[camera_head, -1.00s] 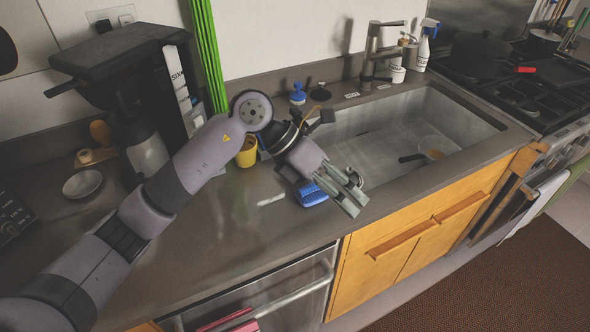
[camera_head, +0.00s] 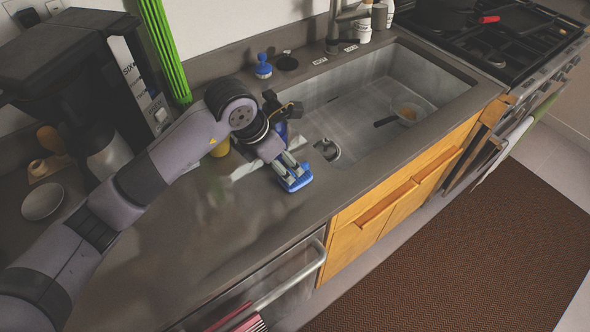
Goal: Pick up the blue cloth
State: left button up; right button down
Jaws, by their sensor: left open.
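The blue cloth (camera_head: 299,183) is a small bright blue piece on the grey counter, just left of the sink's front left corner. My left gripper (camera_head: 289,173) points down at it, with its pale fingers over the cloth and covering part of it. The fingers are open. I cannot tell whether the fingertips touch the cloth. My right gripper is not in view.
The sink (camera_head: 385,95) to the right holds a pan-like item (camera_head: 410,111). A metal ring-shaped item (camera_head: 327,149) sits close to the right of the cloth. A blue-topped brush (camera_head: 263,66) stands behind. The counter's front left is clear.

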aim_at(290, 172)
pick_arm(q)
jog(key=shift+w+d+f, duration=0.15)
jog(key=shift+d+f, duration=0.1)
jog(key=shift+f, duration=0.25)
jog(key=shift+d+f+p, duration=0.15)
jog(key=shift+f+p, duration=0.15)
jog(key=shift+p, duration=0.1)
jog(key=p+x, duration=0.1)
jog(key=x, duration=0.2)
jog(key=shift+f+p, duration=0.3)
jog(key=shift+p, duration=0.05)
jog(key=shift+w+d+f, duration=0.1)
jog(key=shift+d+f, duration=0.1)
jog(key=shift+f, duration=0.25)
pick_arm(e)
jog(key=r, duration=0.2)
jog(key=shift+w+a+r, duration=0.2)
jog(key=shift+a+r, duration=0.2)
pick_arm(q)
jog(key=c, duration=0.7)
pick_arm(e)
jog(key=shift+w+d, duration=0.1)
